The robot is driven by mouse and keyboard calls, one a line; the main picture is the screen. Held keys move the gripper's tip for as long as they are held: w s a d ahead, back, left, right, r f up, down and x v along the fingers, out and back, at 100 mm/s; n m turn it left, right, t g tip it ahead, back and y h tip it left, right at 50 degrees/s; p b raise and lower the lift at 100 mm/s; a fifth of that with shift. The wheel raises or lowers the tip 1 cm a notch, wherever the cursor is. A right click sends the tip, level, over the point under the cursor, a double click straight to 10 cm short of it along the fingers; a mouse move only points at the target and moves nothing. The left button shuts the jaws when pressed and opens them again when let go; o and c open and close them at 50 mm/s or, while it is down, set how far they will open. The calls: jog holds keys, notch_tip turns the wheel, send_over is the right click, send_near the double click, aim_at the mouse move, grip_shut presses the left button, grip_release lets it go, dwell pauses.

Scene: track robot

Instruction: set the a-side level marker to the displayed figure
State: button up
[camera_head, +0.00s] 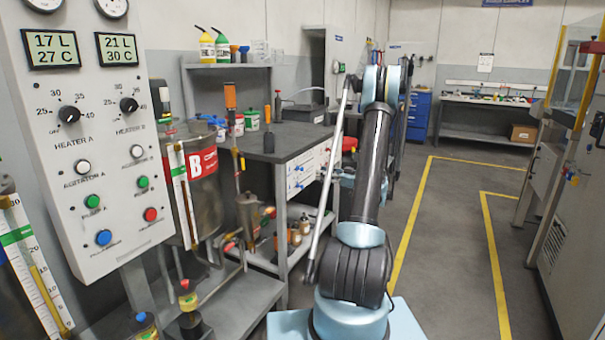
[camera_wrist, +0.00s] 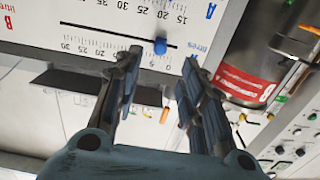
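The left display (camera_head: 51,48) on the white control panel, above the HEATER A knob, reads 17 L and 27 C. The right display (camera_head: 117,49) reads 21 L and 30 C. In the wrist view, a blue slider knob (camera_wrist: 160,46) sits on a thin dark slot in a white scale board (camera_wrist: 105,12). A blue letter A and "litres" stand at the board's right end. The knob is below the upper scale, near its 15 end; its exact reading is unclear. My gripper (camera_wrist: 162,57) is open, its fingertips on either side of the knob, with no clear contact.
A tank with a red label (camera_wrist: 245,85) and a button panel (camera_wrist: 300,140) lie right of my gripper in the wrist view. In the head view, a grey workbench (camera_head: 285,140) stands left of my arm, and yellow-lined floor (camera_head: 430,230) is clear to the right.

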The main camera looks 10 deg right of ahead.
aim_at(303, 170)
jog(key=x, duration=1.1)
jog(key=shift+c, duration=0.2)
jog(key=shift+d, duration=0.1)
grip_shut()
